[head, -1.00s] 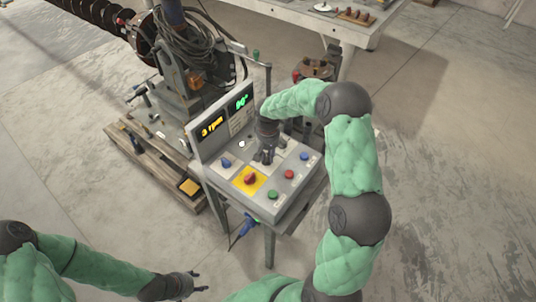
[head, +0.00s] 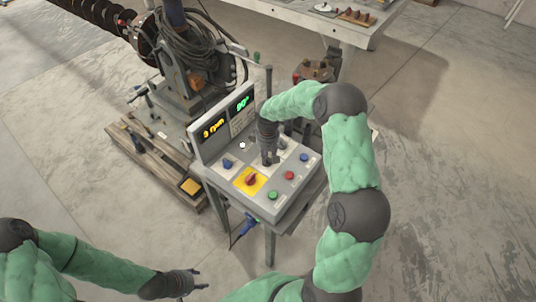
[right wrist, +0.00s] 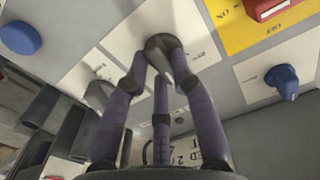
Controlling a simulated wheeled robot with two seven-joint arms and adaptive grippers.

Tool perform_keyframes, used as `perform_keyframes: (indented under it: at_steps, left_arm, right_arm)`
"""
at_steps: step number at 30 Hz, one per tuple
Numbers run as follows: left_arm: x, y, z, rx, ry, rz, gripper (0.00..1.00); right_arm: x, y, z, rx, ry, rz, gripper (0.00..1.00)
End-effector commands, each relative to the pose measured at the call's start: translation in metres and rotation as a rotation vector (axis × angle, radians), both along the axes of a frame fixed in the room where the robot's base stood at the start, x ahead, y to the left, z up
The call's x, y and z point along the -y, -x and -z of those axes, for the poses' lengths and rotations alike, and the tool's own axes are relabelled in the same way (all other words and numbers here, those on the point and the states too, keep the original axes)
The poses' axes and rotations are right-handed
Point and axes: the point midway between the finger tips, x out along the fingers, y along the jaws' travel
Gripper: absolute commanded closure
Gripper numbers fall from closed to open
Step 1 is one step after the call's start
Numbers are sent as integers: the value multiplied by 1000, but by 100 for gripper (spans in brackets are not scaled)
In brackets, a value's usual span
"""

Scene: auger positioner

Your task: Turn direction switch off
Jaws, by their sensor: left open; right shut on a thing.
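The control panel (head: 222,185) stands in the middle of the head view. My right gripper (head: 268,162) reaches down onto its sloped face. In the right wrist view, its fingers (right wrist: 162,62) are closed around a dark grey knob (right wrist: 163,46) on a white label plate, which I take for the direction switch. The label is mostly covered, so I cannot read the knob's setting. In the head view the gripper hides the knob. My left gripper (head: 198,284) is open and empty, low over the floor and apart from the panel.
Near the gripped knob are a red switch on a yellow plate (head: 261,174), a blue knob (head: 228,163), a red button (head: 289,175), a green button (head: 272,195) and another blue knob (head: 304,157). The auger machine (head: 190,75) stands behind.

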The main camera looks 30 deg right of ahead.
Motion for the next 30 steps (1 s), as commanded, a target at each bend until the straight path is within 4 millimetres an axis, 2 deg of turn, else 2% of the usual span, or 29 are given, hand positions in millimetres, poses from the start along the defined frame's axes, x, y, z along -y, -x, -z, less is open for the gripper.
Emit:
perform_keyframes:
  at_steps: [7, 20, 21, 23, 30]
  left_arm:
    - [0, 0, -2, 0, 0, 0, 51]
    - [0, 0, -2, 0, 0, 0, 51]
    - [0, 0, -2, 0, 0, 0, 51]
    - [0, 0, -2, 0, 0, 0, 51]
    - [0, 0, -2, 0, 0, 0, 51]
  right_arm:
    - [0, 1, 0, -3, 0, -61, 100]
    - [0, 1, 1, -2, 0, -70, 100]
    - [0, 1, 1, -2, 0, -70, 69]
    - [0, 1, 1, -2, 0, -70, 52]
    - [0, 0, 0, -1, 0, -70, 51]
